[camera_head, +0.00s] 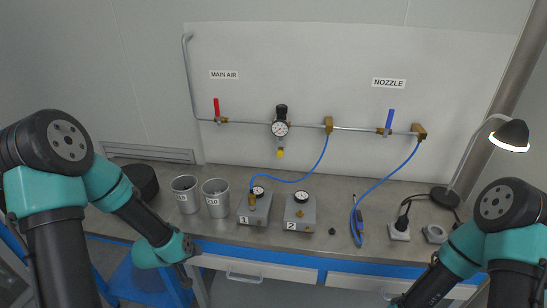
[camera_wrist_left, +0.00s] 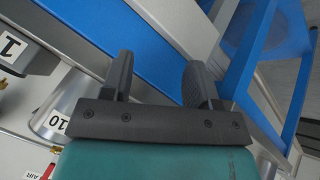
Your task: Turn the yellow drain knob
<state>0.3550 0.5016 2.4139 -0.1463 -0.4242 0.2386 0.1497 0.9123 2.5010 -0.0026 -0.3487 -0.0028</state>
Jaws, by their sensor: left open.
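The yellow drain knob (camera_head: 280,153) hangs under the round gauge and black-topped regulator (camera_head: 281,124) on the wall pipe in the head view. It is small and well apart from both arms. My left gripper (camera_head: 190,268) is low at the front edge of the bench, below and left of the knob. In the left wrist view its two dark fingers (camera_wrist_left: 160,80) stand apart with nothing between them. The knob cannot be made out in the wrist view. My right arm enters at the lower right, and its gripper is cut off by the picture's bottom edge.
Metal cups (camera_head: 216,199), box 1 (camera_head: 254,208) and box 2 (camera_head: 299,213) stand on the bench (camera_head: 340,245). A red valve handle (camera_head: 216,107) and a blue one (camera_head: 389,119) flank the regulator. Blue hoses (camera_head: 385,178) hang down. A lamp (camera_head: 512,136) stands right.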

